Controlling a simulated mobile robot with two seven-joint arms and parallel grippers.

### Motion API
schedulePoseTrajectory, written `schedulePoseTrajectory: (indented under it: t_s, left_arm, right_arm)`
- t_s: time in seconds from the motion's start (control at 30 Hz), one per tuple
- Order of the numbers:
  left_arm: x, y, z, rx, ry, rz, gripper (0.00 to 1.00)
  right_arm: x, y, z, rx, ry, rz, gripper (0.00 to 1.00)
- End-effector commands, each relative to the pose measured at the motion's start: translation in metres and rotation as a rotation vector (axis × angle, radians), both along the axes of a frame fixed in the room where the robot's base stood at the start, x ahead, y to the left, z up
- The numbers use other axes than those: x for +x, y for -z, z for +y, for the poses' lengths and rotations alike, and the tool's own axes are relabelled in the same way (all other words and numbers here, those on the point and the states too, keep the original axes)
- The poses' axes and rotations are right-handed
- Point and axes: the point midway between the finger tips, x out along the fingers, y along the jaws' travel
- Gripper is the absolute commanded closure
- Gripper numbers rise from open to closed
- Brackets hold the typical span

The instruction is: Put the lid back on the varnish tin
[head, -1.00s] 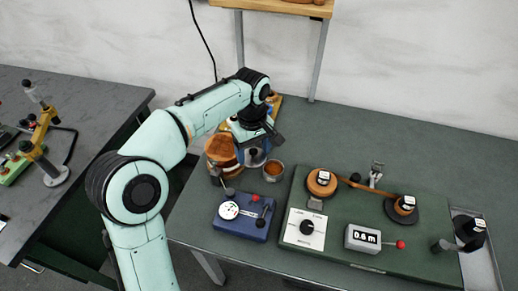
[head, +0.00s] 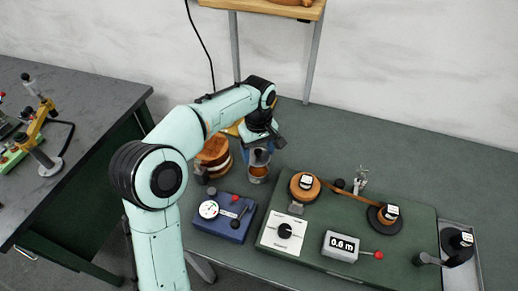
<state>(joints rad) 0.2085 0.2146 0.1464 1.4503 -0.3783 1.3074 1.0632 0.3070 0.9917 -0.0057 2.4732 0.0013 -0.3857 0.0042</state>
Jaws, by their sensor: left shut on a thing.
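The varnish tin (head: 258,175) is a small open metal cup with brown content, standing on the grey-green bench behind the blue box. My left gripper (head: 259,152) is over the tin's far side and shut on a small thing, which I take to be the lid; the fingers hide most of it. Part of the brown content still shows below the gripper. I cannot tell whether the held thing touches the tin's rim. My right gripper is not in view.
A copper-coloured roll (head: 214,152) stands close left of the tin. A blue box with a gauge (head: 224,217) is in front. A green winding board (head: 315,225) with spools and a length display lies to the right. Bare bench lies behind the board.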

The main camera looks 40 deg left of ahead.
Motion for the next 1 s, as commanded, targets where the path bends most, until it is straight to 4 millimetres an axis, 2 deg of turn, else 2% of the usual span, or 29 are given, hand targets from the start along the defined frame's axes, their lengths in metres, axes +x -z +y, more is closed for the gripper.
schedulePoseTrajectory:
  t_s: [0.3, 0.5, 1.0]
  left_arm:
    - [-0.001, 0.034, 0.0, 0.0, -0.001, 0.001, 0.56]
    - [0.0, 0.049, 0.0, 0.0, 0.0, 0.0, 0.56]
    - [0.0, 0.054, 0.0, 0.0, 0.0, 0.0, 0.56]
  right_arm:
    - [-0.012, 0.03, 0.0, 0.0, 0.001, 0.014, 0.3]
    - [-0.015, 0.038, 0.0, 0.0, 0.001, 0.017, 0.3]
    - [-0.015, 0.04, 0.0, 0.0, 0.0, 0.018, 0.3]
